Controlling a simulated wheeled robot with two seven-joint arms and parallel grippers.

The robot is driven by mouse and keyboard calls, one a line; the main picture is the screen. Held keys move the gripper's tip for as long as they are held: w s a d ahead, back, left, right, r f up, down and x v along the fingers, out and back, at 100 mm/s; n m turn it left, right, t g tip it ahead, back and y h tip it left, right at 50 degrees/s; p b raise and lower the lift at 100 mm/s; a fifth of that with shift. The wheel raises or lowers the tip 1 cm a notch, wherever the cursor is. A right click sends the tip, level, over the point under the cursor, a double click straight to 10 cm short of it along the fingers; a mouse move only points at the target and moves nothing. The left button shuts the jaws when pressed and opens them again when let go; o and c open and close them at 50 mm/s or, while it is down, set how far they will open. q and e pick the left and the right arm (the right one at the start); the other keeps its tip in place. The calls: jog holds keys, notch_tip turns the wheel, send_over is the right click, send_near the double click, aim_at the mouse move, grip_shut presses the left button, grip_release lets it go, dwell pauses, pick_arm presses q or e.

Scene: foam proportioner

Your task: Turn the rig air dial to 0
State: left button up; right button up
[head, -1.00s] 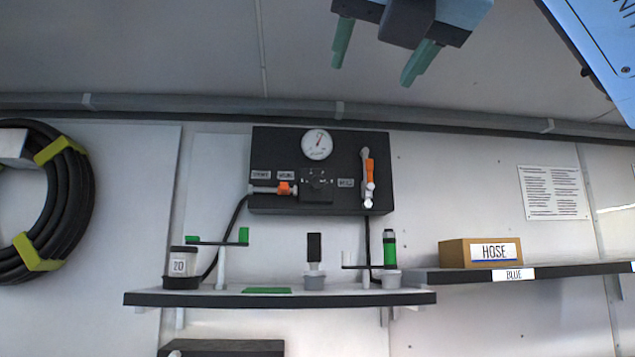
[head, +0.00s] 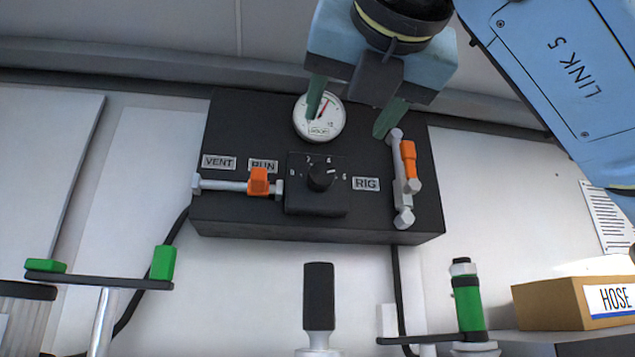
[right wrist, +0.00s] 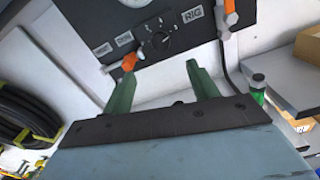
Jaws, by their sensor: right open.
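The rig air dial (head: 321,178) is a black knob on a numbered black plate, in the middle of the black wall panel (head: 240,130). Its light pointer mark seems to face right, toward the higher numbers. In the right wrist view the dial (right wrist: 160,42) shows beyond the fingertips. My right gripper (head: 352,120) is open and empty, with green fingers in front of the panel's upper part. One finger overlaps the round white gauge (head: 325,125), whose needle is red. The fingers appear above the dial and apart from it. My left gripper is out of view.
An orange-handled valve (head: 258,181) sits left of the dial, near the VENT and RUN labels. Another orange-handled valve (head: 408,165) sits right, by the RIG label (head: 366,184). Below stand a black-handled tool (head: 318,295), a green cylinder (head: 468,303) and a HOSE box (head: 560,302).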

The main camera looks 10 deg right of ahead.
aim_at(323, 172)
jog(key=w+p, duration=0.4)
jog(key=w, duration=0.7)
jog(key=shift+w+d+r+p, duration=0.1)
jog(key=shift+w+p, duration=0.15)
jog(key=shift+p, duration=0.1)
jog(key=shift+w, duration=0.7)
jog(key=shift+c, duration=0.5)
jog(key=shift+s, duration=0.1)
jog(key=c, duration=0.9)
